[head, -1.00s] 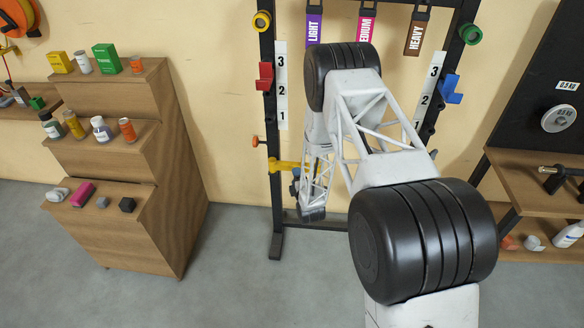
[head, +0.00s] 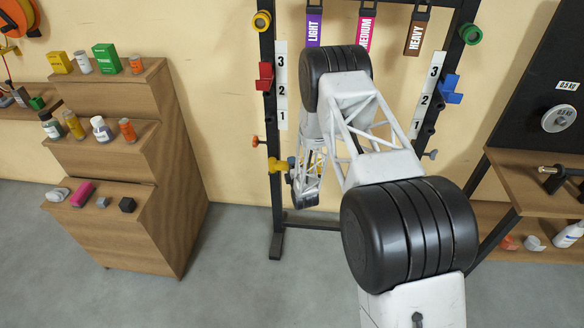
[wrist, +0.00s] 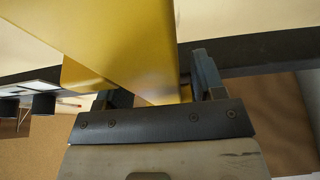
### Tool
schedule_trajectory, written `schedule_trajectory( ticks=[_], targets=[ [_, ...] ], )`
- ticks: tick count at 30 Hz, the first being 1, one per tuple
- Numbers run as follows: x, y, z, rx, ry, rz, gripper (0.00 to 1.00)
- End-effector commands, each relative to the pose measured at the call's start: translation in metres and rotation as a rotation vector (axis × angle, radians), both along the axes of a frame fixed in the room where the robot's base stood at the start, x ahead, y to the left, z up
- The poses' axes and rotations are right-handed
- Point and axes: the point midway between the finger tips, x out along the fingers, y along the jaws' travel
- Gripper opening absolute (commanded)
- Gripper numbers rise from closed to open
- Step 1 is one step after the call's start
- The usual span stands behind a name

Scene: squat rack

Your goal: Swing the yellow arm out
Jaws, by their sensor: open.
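The yellow arm (head: 279,165) sits low on the left upright of the rack, below the number 1. In the head view its stub shows left of my forearm, and the rest is hidden or cannot be made out behind it. In the wrist view the yellow arm (wrist: 125,42) is a large, close bar that fills the upper middle and runs down toward the jaws. My gripper (wrist: 160,88) is open, with one finger on each side of the bar's lower end. Contact cannot be told. In the head view my wrist hides the fingers.
The rack's left upright (head: 271,120) carries a red hook (head: 265,76); a blue hook (head: 450,88) is on the right upright. Labelled bands (head: 314,25) hang above. A stepped wooden shelf (head: 130,225) with small items stands left. Grey floor between shelf and rack is clear.

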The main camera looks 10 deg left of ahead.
Motion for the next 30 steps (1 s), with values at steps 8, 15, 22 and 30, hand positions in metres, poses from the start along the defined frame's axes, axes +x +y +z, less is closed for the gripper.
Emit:
schedule_trajectory(
  ticks=[8,15,22,30],
  targets=[
    [0.0000,-0.0001,0.0002,0.000,0.000,0.000,0.35],
    [0.0000,-0.0001,0.0002,0.000,0.000,0.000,0.00],
    [-0.0006,0.0001,0.0002,0.000,0.000,-0.006,0.00],
    [-0.0055,0.0004,0.0006,0.001,-0.001,-0.060,0.00]
  ],
)
